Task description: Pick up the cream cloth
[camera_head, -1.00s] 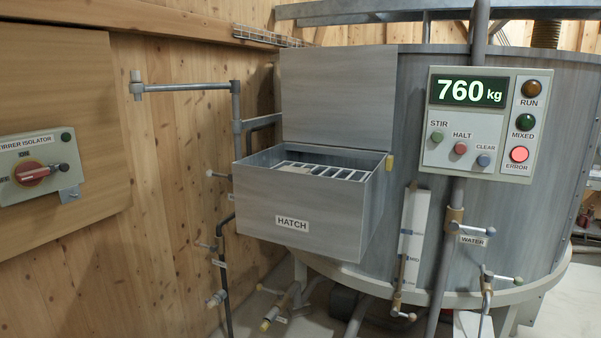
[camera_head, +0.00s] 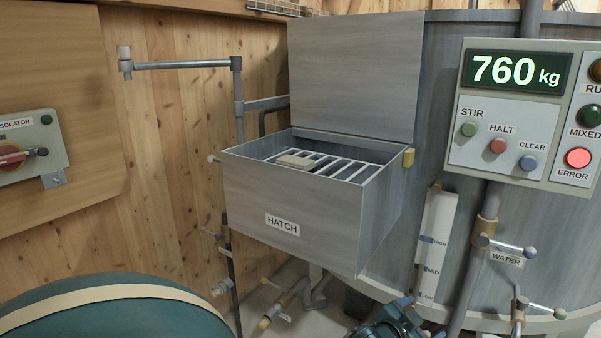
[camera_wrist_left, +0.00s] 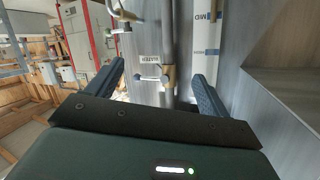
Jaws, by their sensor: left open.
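A small beige folded piece, which looks like the cream cloth (camera_head: 296,161), lies on the bar grate (camera_head: 345,170) inside the grey box marked HATCH (camera_head: 275,205), whose lid stands open. My left gripper (camera_wrist_left: 160,72) is open and empty in the left wrist view, with its two dark fingers apart. In the head view part of it (camera_head: 396,320) shows at the bottom edge, below and to the right of the hatch box. The cloth does not show in the left wrist view. My right gripper is in neither view.
The raised lid (camera_head: 355,75) stands behind the box. The control panel (camera_head: 522,115) reads 760 kg with the ERROR lamp lit. The WATER valve pipe (camera_head: 480,235) and level gauge (camera_head: 434,240) stand right of the box. A horizontal pipe (camera_head: 185,65) is at the left.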

